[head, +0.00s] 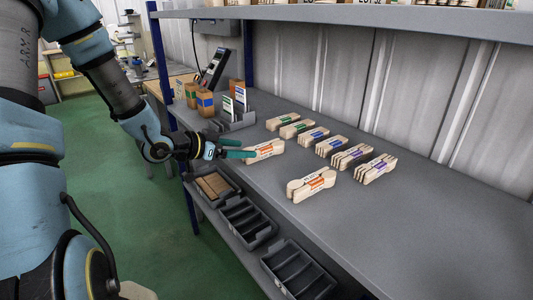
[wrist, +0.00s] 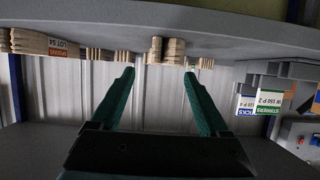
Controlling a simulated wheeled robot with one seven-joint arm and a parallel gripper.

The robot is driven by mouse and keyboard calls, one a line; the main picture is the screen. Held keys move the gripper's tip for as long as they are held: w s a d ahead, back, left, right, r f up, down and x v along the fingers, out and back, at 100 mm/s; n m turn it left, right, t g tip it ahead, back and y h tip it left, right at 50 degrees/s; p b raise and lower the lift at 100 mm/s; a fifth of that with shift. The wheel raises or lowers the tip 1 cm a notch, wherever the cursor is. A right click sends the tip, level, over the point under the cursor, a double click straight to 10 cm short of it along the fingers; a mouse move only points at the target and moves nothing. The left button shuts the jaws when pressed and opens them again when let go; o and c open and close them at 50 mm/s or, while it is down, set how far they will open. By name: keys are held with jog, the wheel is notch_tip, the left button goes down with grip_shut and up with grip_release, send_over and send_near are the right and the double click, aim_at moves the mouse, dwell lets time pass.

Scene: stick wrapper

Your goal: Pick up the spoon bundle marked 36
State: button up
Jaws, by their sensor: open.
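My gripper (head: 243,149) is open and empty, low over the grey bench, with its teal fingers pointing at a wooden bundle with an orange label (head: 265,149). In the wrist view, which is upside down, my gripper (wrist: 159,73) shows its fingers apart, and a bundle end (wrist: 165,50) shows in the gap between them, beyond the tips. A second orange-labelled bundle (head: 311,184) lies nearer the bench front; in the wrist view its label (wrist: 58,47) reads SPOONS LOT 54. I cannot read 36 on any bundle.
Bundles with green (head: 283,120), blue (head: 314,135) and purple (head: 375,168) labels lie behind. Dark bins (head: 247,222) sit below the front edge. A shelf (head: 350,14) hangs above. The bench's right side is clear.

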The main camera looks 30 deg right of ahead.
aim_at(259, 148)
jog(key=x, duration=0.3)
jog(key=shift+d+f, duration=0.1)
jog(key=shift+w+d+p, duration=0.15)
jog(key=shift+d+p, duration=0.4)
jog(key=shift+d, duration=0.05)
jog(key=p+x, duration=0.1)
jog(key=x, duration=0.3)
jog(key=shift+w+f, duration=0.1)
jog(key=shift+w, duration=0.15)
grip_shut()
